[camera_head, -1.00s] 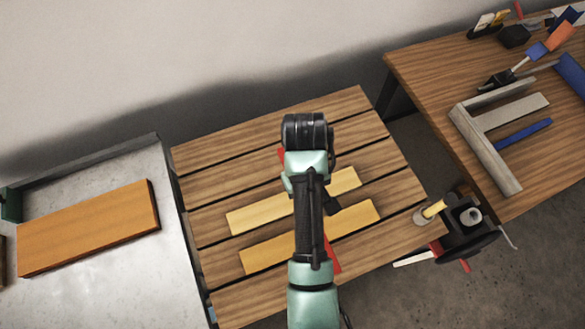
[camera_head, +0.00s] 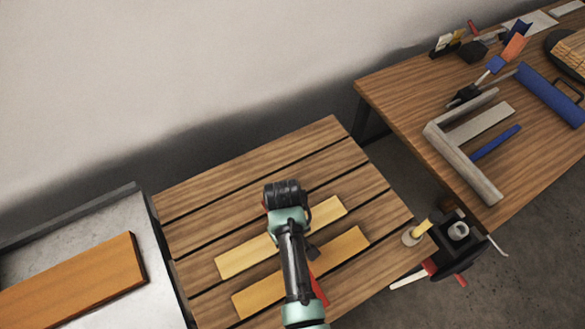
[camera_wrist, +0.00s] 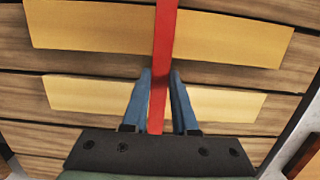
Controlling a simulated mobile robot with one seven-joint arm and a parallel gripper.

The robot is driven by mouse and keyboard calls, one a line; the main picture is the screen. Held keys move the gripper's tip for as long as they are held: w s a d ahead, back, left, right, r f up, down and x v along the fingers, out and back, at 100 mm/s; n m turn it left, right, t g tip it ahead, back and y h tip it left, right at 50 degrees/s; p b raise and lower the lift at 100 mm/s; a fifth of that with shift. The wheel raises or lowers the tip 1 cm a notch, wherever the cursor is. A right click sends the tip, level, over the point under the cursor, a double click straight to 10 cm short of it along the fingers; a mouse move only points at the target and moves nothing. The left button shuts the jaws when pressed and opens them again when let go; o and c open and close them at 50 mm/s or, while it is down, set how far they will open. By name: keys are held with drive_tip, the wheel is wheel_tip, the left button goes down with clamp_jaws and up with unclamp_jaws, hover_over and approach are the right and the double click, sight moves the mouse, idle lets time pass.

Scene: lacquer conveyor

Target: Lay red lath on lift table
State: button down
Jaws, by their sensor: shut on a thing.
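The red lath (camera_wrist: 164,45) is long and thin. In the wrist view it stands between the two blue fingers of my gripper (camera_wrist: 160,76), which is shut on it. It passes over two pale yellow boards, the nearer (camera_wrist: 230,104) and the farther (camera_wrist: 225,38), crosswise to them. In the head view my arm hides most of the lath; one end shows red (camera_head: 319,288) beside the arm. The boards rest on the slatted wooden table (camera_head: 345,150). I cannot tell whether the lath touches the boards.
A grey metal surface (camera_head: 125,212) with an orange-brown plank (camera_head: 85,280) is at the left. A wooden workbench (camera_head: 400,98) with tools and a grey L-shaped piece (camera_head: 460,160) is at the right. A dark tool holder (camera_head: 452,245) stands at the table's right edge.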

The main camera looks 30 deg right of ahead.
drive_tip(key=shift+f, duration=0.4)
drive_tip(key=c, duration=0.7)
unclamp_jaws()
wheel_tip(320, 180, up, 13)
drive_tip(key=w+p, duration=0.1)
drive_tip(key=shift+w, duration=0.4)
drive_tip(key=shift+w+f, duration=0.1)
